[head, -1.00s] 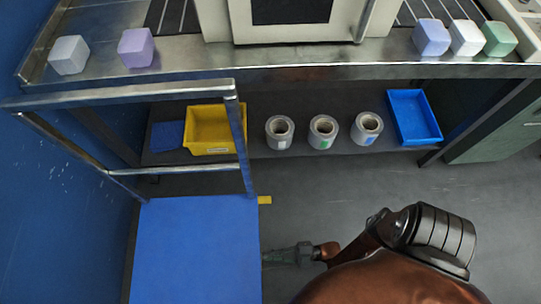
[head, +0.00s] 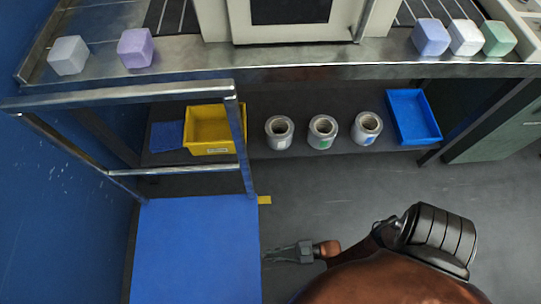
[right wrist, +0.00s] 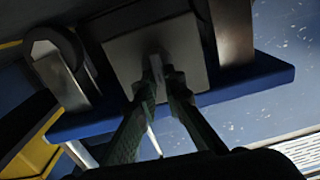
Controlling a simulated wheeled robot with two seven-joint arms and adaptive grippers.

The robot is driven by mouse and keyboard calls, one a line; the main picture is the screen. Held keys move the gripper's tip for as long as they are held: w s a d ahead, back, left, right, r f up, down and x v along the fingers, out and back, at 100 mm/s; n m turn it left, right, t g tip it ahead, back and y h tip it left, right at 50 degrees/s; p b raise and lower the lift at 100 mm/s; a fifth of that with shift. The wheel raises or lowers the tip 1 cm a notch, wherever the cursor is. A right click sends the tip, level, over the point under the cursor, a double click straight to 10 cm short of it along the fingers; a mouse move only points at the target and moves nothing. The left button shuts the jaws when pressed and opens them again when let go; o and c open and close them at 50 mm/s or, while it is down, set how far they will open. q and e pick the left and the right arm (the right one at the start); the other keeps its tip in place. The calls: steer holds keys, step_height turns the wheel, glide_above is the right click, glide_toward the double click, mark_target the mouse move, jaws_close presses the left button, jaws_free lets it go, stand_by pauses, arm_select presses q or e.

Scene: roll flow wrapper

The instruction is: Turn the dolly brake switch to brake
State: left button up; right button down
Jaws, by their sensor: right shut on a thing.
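The dolly (head: 197,250) has a flat blue deck and a metal push frame, at the lower left in the head view. My right gripper (head: 270,256) is low beside the deck's right edge. In the right wrist view a grey square plate (right wrist: 188,48) on the dolly carries a small pale lever, the brake switch (right wrist: 154,70). My right gripper's fingers (right wrist: 163,78) are closed around this lever, in front of the plate. The fingers partly hide the lever, and its exact setting cannot be read. My left gripper is not in view.
A metal bench (head: 300,74) with colored cubes and a machine stands behind. Its lower shelf holds a yellow bin (head: 212,148), three film rolls (head: 323,131) and a blue bin (head: 413,117). A blue wall (head: 60,220) is on the left. The grey floor right of the dolly is open.

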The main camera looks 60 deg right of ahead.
steer(key=m, duration=0.5)
steer(key=shift+w+d+f, duration=0.15)
steer(key=shift+d, duration=0.15)
steer(key=shift+m, duration=0.3)
steer(key=c, duration=2)
jaws_free()
steer(key=v, duration=1.2)
